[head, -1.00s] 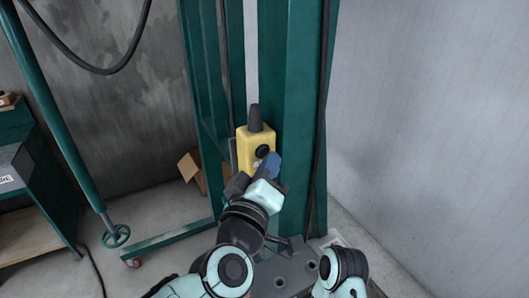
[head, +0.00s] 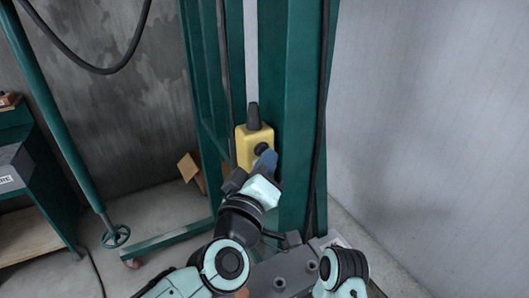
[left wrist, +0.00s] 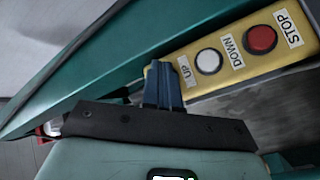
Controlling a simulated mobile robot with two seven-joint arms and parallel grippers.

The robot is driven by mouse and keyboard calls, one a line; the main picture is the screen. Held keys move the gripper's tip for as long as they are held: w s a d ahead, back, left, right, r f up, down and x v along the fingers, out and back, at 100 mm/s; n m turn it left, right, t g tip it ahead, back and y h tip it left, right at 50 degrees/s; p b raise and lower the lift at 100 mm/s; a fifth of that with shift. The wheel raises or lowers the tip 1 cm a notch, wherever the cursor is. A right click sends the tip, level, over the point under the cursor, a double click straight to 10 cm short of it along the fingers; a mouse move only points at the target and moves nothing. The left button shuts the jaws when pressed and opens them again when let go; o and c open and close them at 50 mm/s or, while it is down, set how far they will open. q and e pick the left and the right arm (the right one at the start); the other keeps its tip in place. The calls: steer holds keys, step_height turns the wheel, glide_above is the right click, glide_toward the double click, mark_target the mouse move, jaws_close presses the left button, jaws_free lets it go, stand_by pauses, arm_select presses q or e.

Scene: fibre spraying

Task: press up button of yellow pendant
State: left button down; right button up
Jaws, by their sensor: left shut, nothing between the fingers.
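The yellow pendant (head: 243,151) hangs against the green column in the head view, with a dark cable boot on top. In the left wrist view the pendant (left wrist: 245,68) shows a red button (left wrist: 262,39) by the STOP label, a white button (left wrist: 209,61) by the DOWN label, and an UP label (left wrist: 184,70). The spot beyond the UP label, where its button would be, is hidden behind my left gripper. My left gripper (head: 266,159) is shut and empty, its blue fingertips (left wrist: 160,68) at the pendant's UP end. I cannot tell whether they touch. My right gripper is out of view.
The green column (head: 297,130) stands behind the pendant, with a black cable down its right side. A green gantry leg (head: 60,115) and a workbench (head: 40,180) are at left. A cardboard box (head: 189,167) lies behind. A bare grey wall is at right.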

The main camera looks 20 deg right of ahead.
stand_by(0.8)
arm_select(q)
steer(key=shift+s, duration=0.9)
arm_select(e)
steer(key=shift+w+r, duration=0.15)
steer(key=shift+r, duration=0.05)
arm_select(q)
steer(key=shift+s, duration=0.1)
steer(key=s, duration=0.3)
steer(key=s+p, duration=0.1)
steer(key=shift+s+d, duration=0.25)
steer(key=shift+s, duration=0.15)
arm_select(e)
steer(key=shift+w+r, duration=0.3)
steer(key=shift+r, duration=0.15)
